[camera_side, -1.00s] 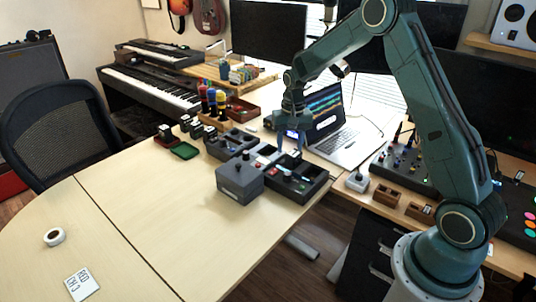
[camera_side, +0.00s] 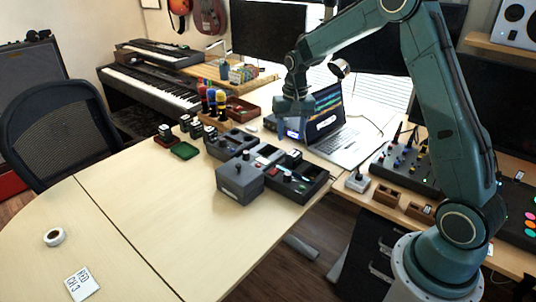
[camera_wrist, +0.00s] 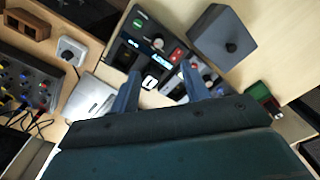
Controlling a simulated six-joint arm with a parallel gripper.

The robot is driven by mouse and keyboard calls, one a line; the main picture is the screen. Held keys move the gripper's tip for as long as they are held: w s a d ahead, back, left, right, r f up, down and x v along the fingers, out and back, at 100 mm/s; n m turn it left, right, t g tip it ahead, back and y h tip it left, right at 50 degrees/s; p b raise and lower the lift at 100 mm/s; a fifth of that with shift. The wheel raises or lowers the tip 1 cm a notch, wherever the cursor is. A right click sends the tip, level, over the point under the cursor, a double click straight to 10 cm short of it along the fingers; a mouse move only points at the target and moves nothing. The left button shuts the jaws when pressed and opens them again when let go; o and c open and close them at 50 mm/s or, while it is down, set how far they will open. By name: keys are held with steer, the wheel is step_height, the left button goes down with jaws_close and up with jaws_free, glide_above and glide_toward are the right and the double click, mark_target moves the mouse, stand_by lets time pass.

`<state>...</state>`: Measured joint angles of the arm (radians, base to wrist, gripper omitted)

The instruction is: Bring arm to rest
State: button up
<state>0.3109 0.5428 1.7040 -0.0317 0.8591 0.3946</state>
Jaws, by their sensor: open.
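My gripper (camera_side: 292,131) hangs in the air above the dark trays and left of the laptop in the side view. It is open and empty, with its two fingers spread apart. Nothing is between the fingers. The arm is bent, its forearm reaching left from the raised elbow at the top right.
A grey box with a knob (camera_side: 240,181) stands in front of the dark tray (camera_side: 308,190). The laptop (camera_side: 335,145) is close on the right. Bottles (camera_side: 212,103) and stamp pads (camera_side: 184,151) stand to the left.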

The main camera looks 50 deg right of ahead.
steer(key=s+a+r+n+t, duration=0.2)
steer(key=s+a+r+n, duration=0.1)
steer(key=s+a+r, duration=0.45)
steer(key=s+a+r+n+t, duration=0.2)
steer(key=s+a+r, duration=0.2)
steer(key=s+r, duration=0.6)
steer(key=s+a+f+n+t, duration=0.1)
steer(key=s+a+n, duration=0.1)
steer(key=s, duration=0.9)
steer(key=shift+a+f+n, duration=0.35)
steer(key=shift+n, duration=0.05)
